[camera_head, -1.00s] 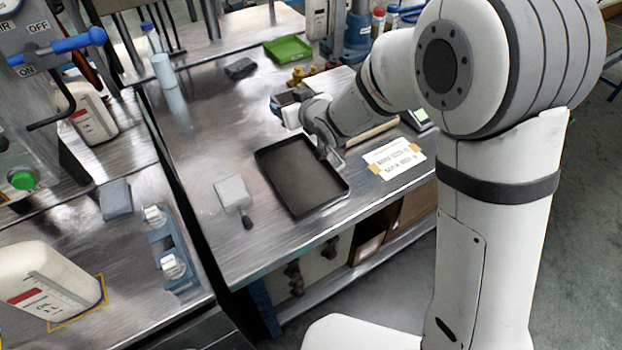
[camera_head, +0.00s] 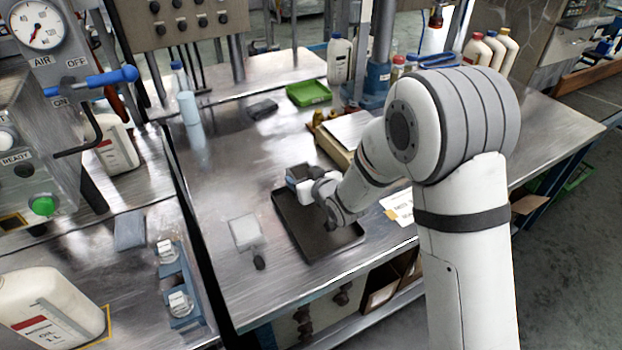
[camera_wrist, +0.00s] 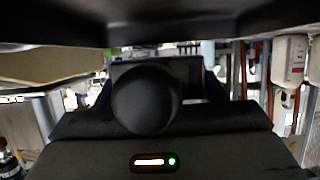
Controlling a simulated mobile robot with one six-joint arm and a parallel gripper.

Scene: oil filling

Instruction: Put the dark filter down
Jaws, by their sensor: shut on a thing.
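My gripper (camera_head: 297,178) is over the far part of the black tray (camera_head: 290,226) in the head view. It is shut on the dark filter, which shows in the wrist view as a dark round shape (camera_wrist: 146,98) in front of my gripper. In the head view my gripper and wrist mostly hide the filter. I cannot tell whether the filter touches the tray. The visible part of the tray floor looks empty.
A grey pad (camera_head: 245,231) and a small dark object (camera_head: 260,262) lie left of the tray. A box with a pale top (camera_head: 347,132) and a green tray (camera_head: 308,93) stand behind. White labels (camera_head: 398,207) lie to the right.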

